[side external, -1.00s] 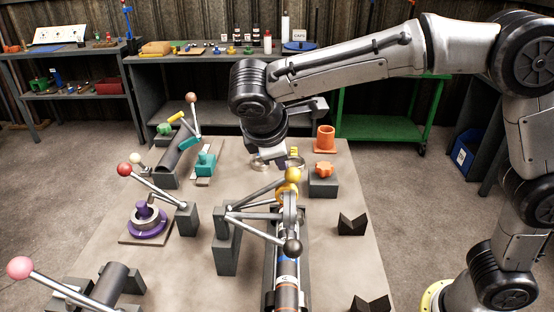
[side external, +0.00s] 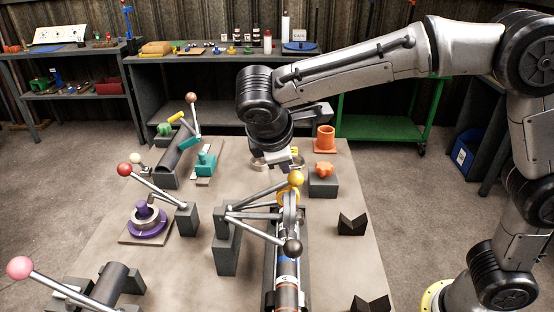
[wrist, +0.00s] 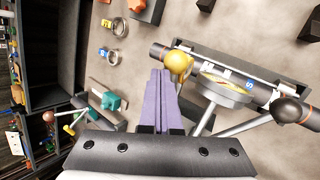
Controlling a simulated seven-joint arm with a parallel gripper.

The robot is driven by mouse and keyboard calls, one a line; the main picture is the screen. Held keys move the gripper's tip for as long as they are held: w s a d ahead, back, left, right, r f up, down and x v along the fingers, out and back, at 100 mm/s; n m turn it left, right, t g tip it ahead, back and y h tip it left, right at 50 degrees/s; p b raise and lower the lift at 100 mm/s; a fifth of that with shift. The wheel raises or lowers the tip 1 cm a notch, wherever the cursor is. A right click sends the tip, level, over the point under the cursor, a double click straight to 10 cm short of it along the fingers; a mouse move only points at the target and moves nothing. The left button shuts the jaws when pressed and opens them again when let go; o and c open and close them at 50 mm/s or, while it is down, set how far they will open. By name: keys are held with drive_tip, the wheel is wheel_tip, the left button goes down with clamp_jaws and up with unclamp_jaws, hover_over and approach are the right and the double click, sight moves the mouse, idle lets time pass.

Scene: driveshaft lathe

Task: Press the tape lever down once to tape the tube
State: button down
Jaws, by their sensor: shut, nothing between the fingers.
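A second lever ends in a black ball (side external: 292,248). The wrist view also shows the yellow ball (wrist: 179,63) and the black ball (wrist: 288,108). Between the two levers is a round tape head (wrist: 226,90) over the dark tube (side external: 288,268), which lies in a grey cradle. My gripper (side external: 284,160) is shut and empty beside the yellow ball. Its purple fingers (wrist: 160,76) are together; whether they touch the ball I cannot tell.
An orange knob on a grey block (side external: 323,184) and an orange flanged cup (side external: 325,140) stand to the right. Black V-blocks (side external: 351,224) lie nearer. At left are a purple fixture with a red-ball lever (side external: 125,170) and a teal clamp (side external: 205,164).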

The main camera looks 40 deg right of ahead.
sight(296, 173)
drive_tip(key=shift+s+d+f, duration=0.4)
drive_tip(key=shift+f, duration=0.2)
drive_tip(key=shift+s+d+f, duration=0.4)
drive_tip(key=shift+f, duration=0.2)
idle(1.9)
idle(0.5)
drive_tip(key=w+a+r, duration=0.4)
drive_tip(key=r, duration=0.2)
drive_tip(key=shift+a, duration=0.15)
idle(0.9)
drive_tip(key=shift+w+r, duration=0.1)
drive_tip(key=shift+w, duration=0.05)
drive_tip(key=shift+w+a+r, duration=0.6)
drive_tip(key=shift+a+r, duration=0.05)
drive_tip(key=shift+r, duration=0.25)
drive_tip(key=shift+w+a+r, duration=0.6)
drive_tip(key=shift+r, duration=0.25)
